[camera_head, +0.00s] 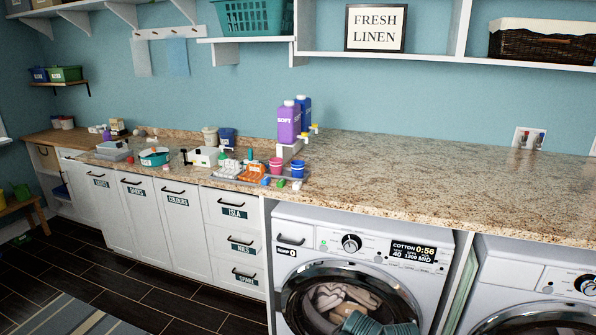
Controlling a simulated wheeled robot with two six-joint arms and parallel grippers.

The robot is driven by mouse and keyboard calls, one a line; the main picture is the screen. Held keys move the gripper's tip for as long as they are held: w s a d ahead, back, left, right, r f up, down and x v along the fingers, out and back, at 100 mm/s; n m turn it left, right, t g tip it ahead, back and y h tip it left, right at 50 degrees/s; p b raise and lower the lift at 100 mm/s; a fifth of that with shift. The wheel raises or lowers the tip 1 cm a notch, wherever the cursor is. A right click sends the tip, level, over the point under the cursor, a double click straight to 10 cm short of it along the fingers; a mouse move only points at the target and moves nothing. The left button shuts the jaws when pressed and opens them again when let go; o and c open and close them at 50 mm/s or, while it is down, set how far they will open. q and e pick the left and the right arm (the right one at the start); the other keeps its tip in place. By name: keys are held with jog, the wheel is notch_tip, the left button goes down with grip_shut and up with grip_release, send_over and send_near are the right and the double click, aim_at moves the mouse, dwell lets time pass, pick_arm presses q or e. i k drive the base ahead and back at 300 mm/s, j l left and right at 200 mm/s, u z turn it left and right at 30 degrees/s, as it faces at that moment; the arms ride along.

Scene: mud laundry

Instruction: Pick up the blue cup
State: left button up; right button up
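The blue cup looks upright. Neither of my grippers is in view.
Purple (288,124) and blue (304,110) detergent jugs with taps stand on a white stand (287,151) behind the cups. Counter to the right is clear. A washing machine (320,240) stands below.

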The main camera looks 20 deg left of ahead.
aim_at(297, 166)
jog(key=i+j+z, duration=0.1)
jog(key=j+z, duration=0.35)
jog(key=j, duration=0.35)
jog(key=j+z, duration=0.45)
jog(key=j, duration=0.3)
